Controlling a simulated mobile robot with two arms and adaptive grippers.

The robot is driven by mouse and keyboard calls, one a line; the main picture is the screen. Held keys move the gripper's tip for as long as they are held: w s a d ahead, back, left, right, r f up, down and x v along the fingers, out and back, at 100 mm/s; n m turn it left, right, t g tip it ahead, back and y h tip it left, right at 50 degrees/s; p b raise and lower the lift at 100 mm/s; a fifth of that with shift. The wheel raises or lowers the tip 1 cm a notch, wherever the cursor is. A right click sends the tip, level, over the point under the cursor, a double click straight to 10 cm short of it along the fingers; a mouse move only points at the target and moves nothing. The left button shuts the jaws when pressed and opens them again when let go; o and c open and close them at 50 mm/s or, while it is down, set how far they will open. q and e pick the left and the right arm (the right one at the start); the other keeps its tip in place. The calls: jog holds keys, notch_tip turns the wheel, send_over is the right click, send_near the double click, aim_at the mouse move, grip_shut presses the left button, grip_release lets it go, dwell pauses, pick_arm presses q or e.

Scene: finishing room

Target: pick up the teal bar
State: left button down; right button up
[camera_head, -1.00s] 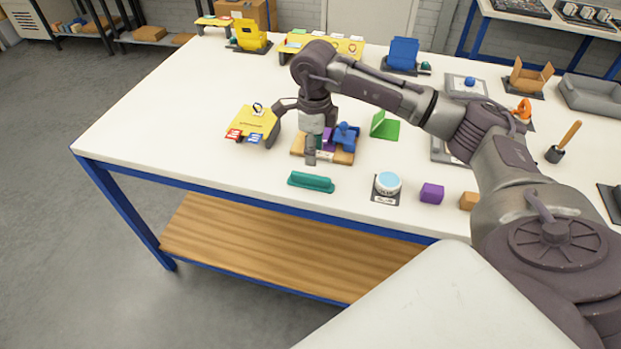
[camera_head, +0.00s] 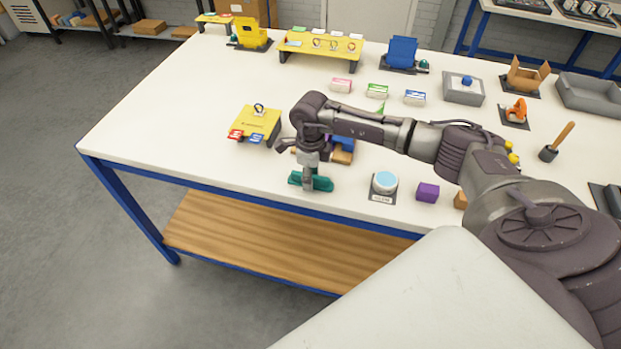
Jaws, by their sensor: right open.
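The teal bar (camera_head: 322,184) lies on the white table near its front edge, left of the round light-blue-topped item. My right gripper (camera_head: 308,185) points down over the middle of the bar and hides part of it. Its jaws are open, with one finger seen in front of the bar. I cannot tell whether the fingers touch the bar. My left gripper is not in view.
A yellow stand (camera_head: 257,122) with red and blue tags is to the left. The round item (camera_head: 384,183) and a purple cube (camera_head: 427,193) are to the right. The table's front left is clear.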

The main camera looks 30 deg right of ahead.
grip_shut()
jog(key=shift+r+b, duration=0.35)
jog(key=shift+r, duration=0.1)
notch_tip(320, 180, up, 2)
jog(key=shift+w+r+b, duration=0.1)
jog(key=shift+r+b, duration=0.15)
jog(key=shift+b, duration=0.45)
jog(key=s+d+r+b, duration=0.3)
jog(key=s+r, duration=0.4)
jog(key=s, duration=0.4)
jog(key=shift+d+r+b, duration=0.35)
jog(key=shift+d, duration=0.55)
jog(key=c, duration=0.8)
grip_release()
jog(key=shift+w, duration=0.1)
grip_shut()
